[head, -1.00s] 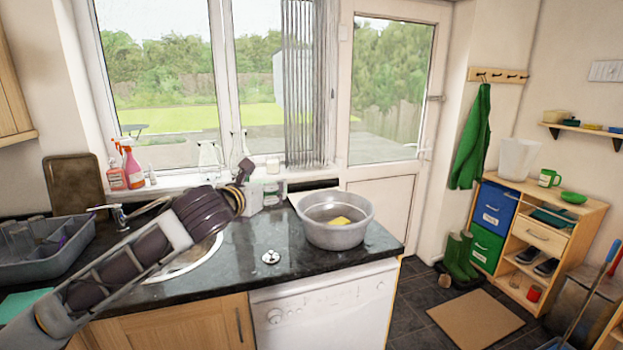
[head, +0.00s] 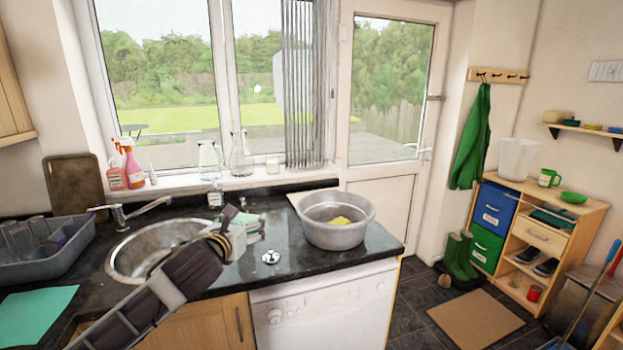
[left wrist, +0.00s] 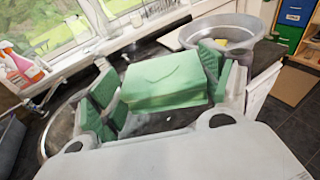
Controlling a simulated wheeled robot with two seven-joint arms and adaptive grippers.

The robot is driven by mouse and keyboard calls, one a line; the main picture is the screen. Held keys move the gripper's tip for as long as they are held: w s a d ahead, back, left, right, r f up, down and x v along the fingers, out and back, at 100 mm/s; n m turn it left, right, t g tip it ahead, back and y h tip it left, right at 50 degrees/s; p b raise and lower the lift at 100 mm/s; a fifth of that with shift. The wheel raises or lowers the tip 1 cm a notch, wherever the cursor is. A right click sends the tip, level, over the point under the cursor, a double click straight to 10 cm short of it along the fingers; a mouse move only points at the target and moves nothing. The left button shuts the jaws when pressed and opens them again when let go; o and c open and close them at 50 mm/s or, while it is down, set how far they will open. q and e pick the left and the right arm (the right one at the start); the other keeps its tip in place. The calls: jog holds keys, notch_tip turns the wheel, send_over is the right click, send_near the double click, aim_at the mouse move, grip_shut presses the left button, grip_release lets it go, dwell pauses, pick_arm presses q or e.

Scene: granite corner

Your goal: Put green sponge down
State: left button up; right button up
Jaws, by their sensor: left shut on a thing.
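The green sponge (left wrist: 165,80) is a block held between the green-padded fingers of my left gripper (left wrist: 158,88) in the left wrist view. In the head view, my left gripper (head: 248,228) is over the dark worktop, between the sink and the grey basin. Only a small part of the green sponge (head: 246,218) shows there among the fingers. The gripper is shut on the sponge. I cannot tell whether the sponge's underside touches the worktop. My right gripper is not in view.
The grey basin (head: 338,237), with a yellow sponge (head: 340,221) inside, stands right of the gripper. The round sink (head: 130,262) is to the left. A dish rack (head: 40,268) and a teal cloth (head: 35,312) lie farther left.

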pick_arm(q)
jog(key=s+a+f, duration=0.1)
jog(key=s+f, duration=0.4)
jog(key=f, duration=0.5)
jog(key=s+a+f+n+y, duration=0.1)
jog(key=s+f, duration=0.3)
jog(key=f, duration=0.7)
jog(key=s+a+f+y, duration=0.1)
jog(key=s+f, duration=0.4)
jog(key=f, duration=0.6)
jog(key=shift+s+a, duration=0.3)
jog(key=shift+a, duration=0.55)
jog(key=shift+a, duration=0.1)
